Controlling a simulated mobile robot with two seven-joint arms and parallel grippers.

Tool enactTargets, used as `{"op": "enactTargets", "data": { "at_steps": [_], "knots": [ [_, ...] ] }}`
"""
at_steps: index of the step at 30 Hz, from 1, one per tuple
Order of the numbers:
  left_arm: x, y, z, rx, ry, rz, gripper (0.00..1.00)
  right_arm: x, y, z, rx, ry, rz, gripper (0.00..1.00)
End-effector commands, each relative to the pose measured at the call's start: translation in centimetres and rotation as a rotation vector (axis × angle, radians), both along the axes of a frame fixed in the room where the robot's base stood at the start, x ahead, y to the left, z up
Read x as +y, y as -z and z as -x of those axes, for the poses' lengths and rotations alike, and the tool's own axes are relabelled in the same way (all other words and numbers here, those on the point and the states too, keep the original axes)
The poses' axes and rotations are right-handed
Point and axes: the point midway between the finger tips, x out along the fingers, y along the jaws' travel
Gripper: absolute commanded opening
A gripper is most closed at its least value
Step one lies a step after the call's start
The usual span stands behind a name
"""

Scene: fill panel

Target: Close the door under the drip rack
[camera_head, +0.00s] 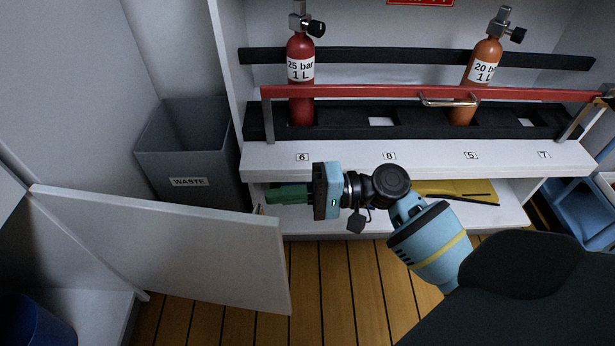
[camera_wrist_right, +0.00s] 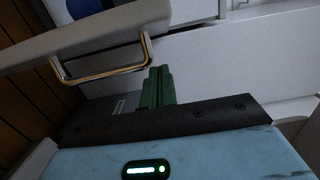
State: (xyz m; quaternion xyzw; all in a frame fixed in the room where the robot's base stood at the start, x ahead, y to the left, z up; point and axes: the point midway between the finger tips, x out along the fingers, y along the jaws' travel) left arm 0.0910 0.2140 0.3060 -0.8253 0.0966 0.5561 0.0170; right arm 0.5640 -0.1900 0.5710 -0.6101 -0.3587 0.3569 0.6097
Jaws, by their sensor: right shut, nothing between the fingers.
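The white door (camera_head: 190,245) stands swung open at the left, joined to a low cabinet, its free end reaching over the wooden floor. Its metal handle (camera_wrist_right: 105,72) shows in the right wrist view, on the side hidden from the head camera. My right gripper (camera_head: 270,195) has its green fingers shut and empty, pointing left just beyond the door's free end. In the right wrist view the fingers (camera_wrist_right: 157,87) are beside the handle, not around it; I cannot tell whether they touch the door. The drip rack cannot be made out. My left gripper is out of view.
A grey waste bin (camera_head: 188,160) stands behind the door. To the right is a white shelf (camera_head: 350,155) with a red cylinder (camera_head: 301,75), an orange cylinder (camera_head: 483,65) and a red bar (camera_head: 370,93). A yellow item (camera_head: 455,190) lies below. A blue bin (camera_head: 30,322) is at lower left.

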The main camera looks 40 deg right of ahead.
Motion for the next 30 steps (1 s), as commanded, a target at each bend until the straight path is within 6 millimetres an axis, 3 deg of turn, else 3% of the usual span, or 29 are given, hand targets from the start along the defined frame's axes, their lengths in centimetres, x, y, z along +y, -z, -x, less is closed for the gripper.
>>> {"op": "enactTargets", "data": {
  "at_steps": [3,9,24,30],
  "knots": [
    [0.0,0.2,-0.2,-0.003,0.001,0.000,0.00,1.1,0.2,1.6,0.003,-0.002,-0.001,0.00],
    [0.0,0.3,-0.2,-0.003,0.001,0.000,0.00,2.2,0.1,2.7,0.003,-0.001,-0.001,0.00],
    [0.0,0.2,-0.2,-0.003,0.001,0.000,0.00,2.5,0.1,3.0,0.004,0.001,0.000,0.00],
    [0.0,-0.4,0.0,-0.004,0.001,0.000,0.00,3.6,0.0,3.4,0.004,0.013,-0.001,0.00]
  ]
}}
